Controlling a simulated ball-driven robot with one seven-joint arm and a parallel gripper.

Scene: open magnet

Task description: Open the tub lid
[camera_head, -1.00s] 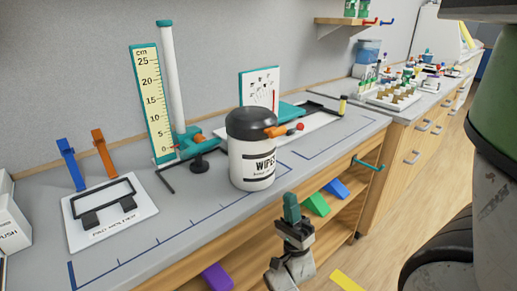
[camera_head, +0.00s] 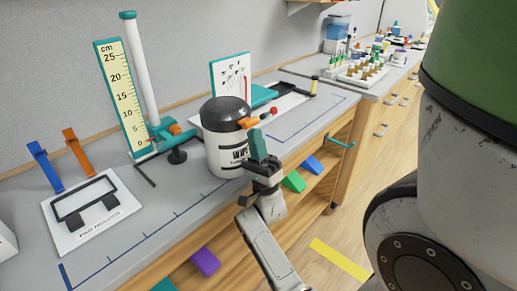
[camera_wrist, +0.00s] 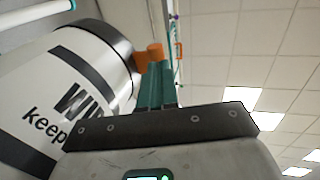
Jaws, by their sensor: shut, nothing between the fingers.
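The white wipes tub (camera_head: 222,150) stands upright on the grey bench. Its black lid (camera_head: 226,108) is on, and an orange tab (camera_head: 246,122) sticks out from the lid's right side. My gripper (camera_head: 255,136) has teal fingers, shut and empty, just below the tab and in front of the tub's right side. In the wrist view the tub (camera_wrist: 50,85) lies tilted at left, with the lid (camera_wrist: 105,38) at its upper right. The orange tab (camera_wrist: 154,50) shows just beyond the fingertips (camera_wrist: 157,66). I cannot tell whether they touch it.
A teal stand with a cm scale (camera_head: 122,95) is left of the tub. A white panel with a black handle (camera_head: 90,212) lies further left. A teal-and-white device (camera_head: 262,97) is behind the tub. Coloured wedges (camera_head: 293,181) sit on the shelf below.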

